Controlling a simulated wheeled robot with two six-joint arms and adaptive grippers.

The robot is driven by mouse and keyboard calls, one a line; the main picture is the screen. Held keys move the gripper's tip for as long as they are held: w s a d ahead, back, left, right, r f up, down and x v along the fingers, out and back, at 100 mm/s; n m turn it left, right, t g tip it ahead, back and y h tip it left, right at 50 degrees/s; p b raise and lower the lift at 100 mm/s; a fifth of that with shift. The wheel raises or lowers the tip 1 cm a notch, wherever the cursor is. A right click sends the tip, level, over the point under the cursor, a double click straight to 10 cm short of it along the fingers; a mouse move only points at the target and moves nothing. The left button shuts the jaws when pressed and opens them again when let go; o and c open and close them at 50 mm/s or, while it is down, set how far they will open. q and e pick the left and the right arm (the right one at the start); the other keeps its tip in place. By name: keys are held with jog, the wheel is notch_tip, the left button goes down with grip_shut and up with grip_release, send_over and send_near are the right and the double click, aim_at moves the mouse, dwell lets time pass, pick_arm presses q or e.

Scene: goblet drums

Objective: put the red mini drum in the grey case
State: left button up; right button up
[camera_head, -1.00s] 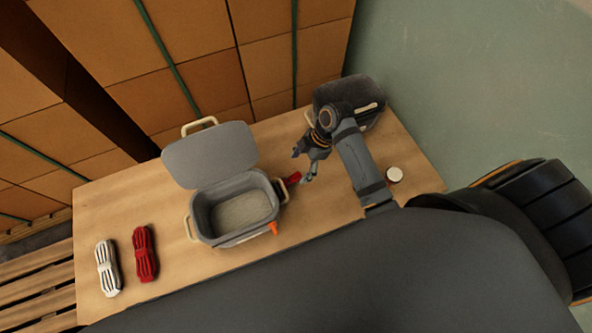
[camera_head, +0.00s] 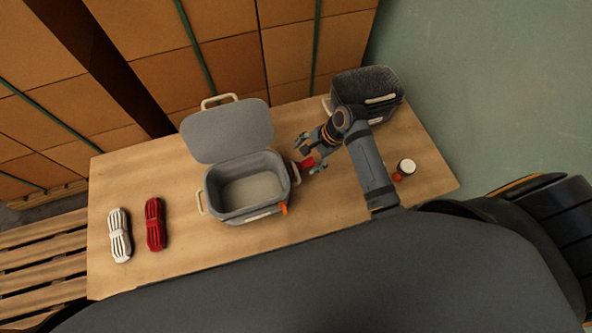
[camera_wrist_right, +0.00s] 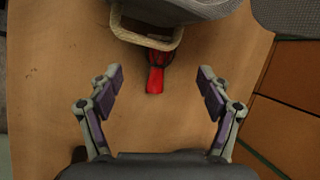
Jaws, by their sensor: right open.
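The red mini drum (camera_head: 307,163) lies on the table against the right side of the open grey case (camera_head: 241,218). In the right wrist view the red drum (camera_wrist_right: 155,78) shows beyond my fingers, its far end partly hidden by the case's pale handle (camera_wrist_right: 150,40). The case's lid (camera_head: 228,132) is tipped back and its inside looks empty. My right gripper (camera_head: 303,155) is open at the drum. In the wrist view its fingers (camera_wrist_right: 160,82) are wide apart, either side of the drum's line and not touching it. My left gripper is out of view.
A white-topped orange item (camera_head: 406,167) is right of my arm. A small orange part (camera_head: 283,208) is at the case's front. White (camera_head: 119,236) and red (camera_head: 155,224) bundles lie left, with bare table around them.

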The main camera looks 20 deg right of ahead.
aim_at(291, 169)
jog(key=shift+m, duration=0.8)
jog(key=b+x, duration=0.1)
jog(key=x, duration=0.9)
jog(key=shift+a+f, duration=0.25)
jog(key=shift+c, duration=0.2)
jog(key=c, duration=1.3)
jog(key=shift+s+d+r+p, duration=0.35)
jog(key=shift+s+d+r, duration=0.35)
jog(key=shift+d+r, duration=1.2)
jog(key=shift+s+d+r+p, duration=0.4)
jog(key=shift+s+d+r, duration=0.6)
jog(key=shift+d, duration=1.55)
jog(key=shift+s+d+r+p, duration=0.4)
jog(key=shift+d+r, duration=1.35)
jog(key=shift+d, duration=0.5)
jog(key=shift+c, duration=0.2)
